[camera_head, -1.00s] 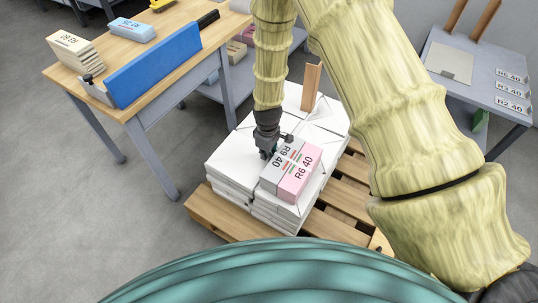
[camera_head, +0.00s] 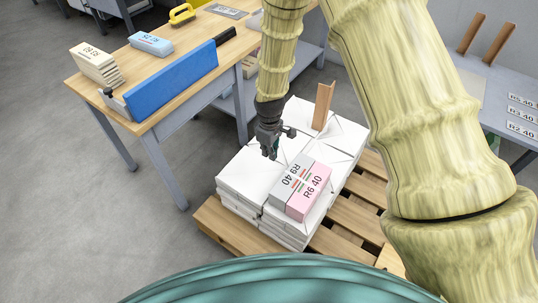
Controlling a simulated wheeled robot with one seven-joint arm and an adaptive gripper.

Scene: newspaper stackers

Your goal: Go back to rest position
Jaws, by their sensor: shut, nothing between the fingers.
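My gripper (camera_head: 268,153) hangs from my yellowish arm above the white paper stacks and points down. It is shut and empty. It is left of and behind a grey bundle (camera_head: 290,178) and a pink bundle (camera_head: 309,192) labelled R6 40, apart from both in the picture. The two bundles lie side by side on top of the front right stack. The white stacks (camera_head: 240,173) rest on a wooden pallet (camera_head: 228,228).
A wooden table (camera_head: 152,65) at the left carries a blue board (camera_head: 172,82), a cream stack (camera_head: 95,64), a light blue bundle (camera_head: 151,43) and a yellow-handled tool (camera_head: 182,13). A brown upright post (camera_head: 322,107) rises at the stacks' back. A grey table (camera_head: 490,72) stands at right.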

